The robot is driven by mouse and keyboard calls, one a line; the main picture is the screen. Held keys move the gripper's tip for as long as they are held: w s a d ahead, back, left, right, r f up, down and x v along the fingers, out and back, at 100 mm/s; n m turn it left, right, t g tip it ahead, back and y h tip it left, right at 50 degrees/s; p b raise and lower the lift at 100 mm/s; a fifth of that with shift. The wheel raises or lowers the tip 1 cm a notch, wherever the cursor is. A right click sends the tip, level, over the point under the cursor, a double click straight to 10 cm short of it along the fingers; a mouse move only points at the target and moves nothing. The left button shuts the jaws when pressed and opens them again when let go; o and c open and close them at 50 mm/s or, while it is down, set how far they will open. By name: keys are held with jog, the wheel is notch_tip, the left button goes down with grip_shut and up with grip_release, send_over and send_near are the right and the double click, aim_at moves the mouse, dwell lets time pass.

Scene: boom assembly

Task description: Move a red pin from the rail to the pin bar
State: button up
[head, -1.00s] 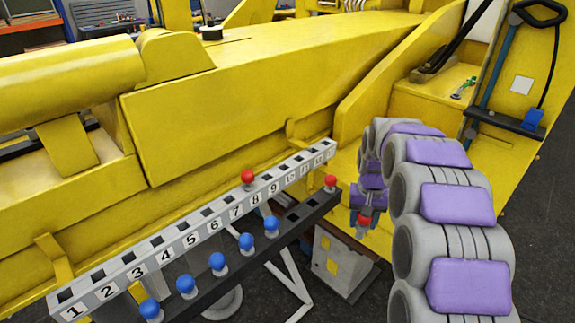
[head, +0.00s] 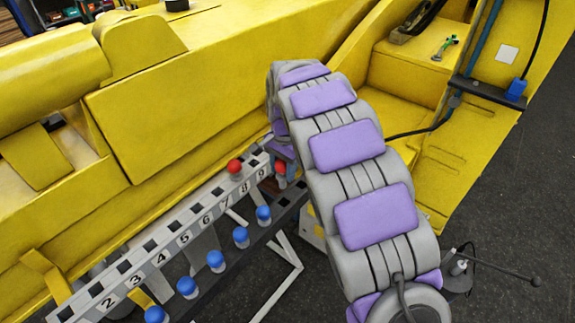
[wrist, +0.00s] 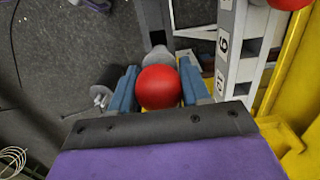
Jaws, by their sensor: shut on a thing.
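The numbered white pin bar (head: 150,257) runs diagonally from the lower left toward the middle in the head view. One red pin (head: 235,166) stands on it near 8. The dark rail (head: 291,205) lies in front of it and carries several blue pins (head: 241,236). My gripper (head: 281,171) is at the far part of the bar, shut on a red pin (wrist: 159,87). In the wrist view its blue fingers flank the red ball head, with the bar (wrist: 240,45) just to the right. The held pin's lower end is hidden, so I cannot tell whether it touches a hole.
The yellow boom (head: 190,95) fills the space behind the bar. My arm covers the far ends of bar and rail. A yellow block (head: 405,75) and a black bracket with a blue part (head: 487,93) stand at the right. Dark floor is open at right.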

aim_at(282, 182)
jog(key=shift+a+f+b, duration=0.3)
jog(key=shift+a+f, duration=0.1)
jog(key=shift+f, duration=0.3)
jog(key=shift+d+f+b, duration=0.6)
jog(key=shift+d+f, duration=0.25)
jog(key=shift+f, duration=0.25)
jog(key=shift+a+f+b, duration=0.15)
jog(key=shift+f+b, duration=0.2)
jog(key=shift+f, duration=0.45)
jog(key=shift+a+f, duration=0.25)
jog(key=shift+a, duration=0.3)
jog(key=shift+s+d+r, duration=0.1)
jog(key=shift+d, duration=0.6)
jog(key=shift+a, duration=0.4)
